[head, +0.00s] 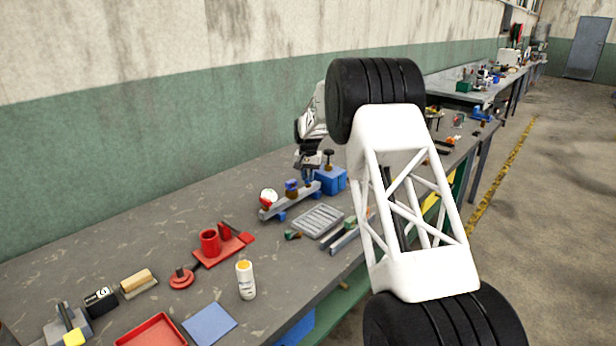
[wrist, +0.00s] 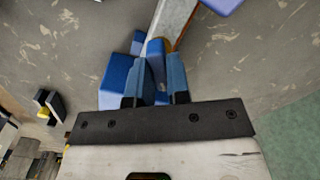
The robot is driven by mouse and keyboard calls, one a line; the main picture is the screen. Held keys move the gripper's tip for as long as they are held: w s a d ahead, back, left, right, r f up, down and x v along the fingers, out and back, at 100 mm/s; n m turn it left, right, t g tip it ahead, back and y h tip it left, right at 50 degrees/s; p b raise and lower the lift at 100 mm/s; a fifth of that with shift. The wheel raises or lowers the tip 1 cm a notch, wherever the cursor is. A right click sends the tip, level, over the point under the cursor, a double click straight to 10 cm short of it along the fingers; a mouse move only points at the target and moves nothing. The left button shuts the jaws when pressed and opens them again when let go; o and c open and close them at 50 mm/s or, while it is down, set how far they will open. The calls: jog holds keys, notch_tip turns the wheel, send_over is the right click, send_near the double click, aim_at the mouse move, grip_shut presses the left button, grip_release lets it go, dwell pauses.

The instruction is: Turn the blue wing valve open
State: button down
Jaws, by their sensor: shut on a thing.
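The blue wing valve (wrist: 156,55) shows in the wrist view between the fingertips of my gripper (wrist: 158,78), at the end of a grey bar (wrist: 175,18). My gripper is shut on the valve's wing, and the fingers hide part of it. In the head view my gripper (head: 307,177) points down at the far right end of the bar (head: 288,203), which rests on blue feet. The valve itself is mostly hidden there. I cannot tell how far the wing is turned.
A blue box with a dark knob (head: 331,180) stands close to the right of my gripper. A red-and-white round part (head: 268,197) and a purple-blue part (head: 291,187) sit on the bar. A grey ribbed tray (head: 318,221) lies in front. The bench behind the bar is bare.

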aim_at(308, 177)
jog(key=m, duration=0.6)
jog(key=shift+r, duration=0.1)
jog(key=shift+m, duration=0.3)
jog(key=c, duration=1.1)
grip_release()
jog(key=shift+r, duration=3.85)
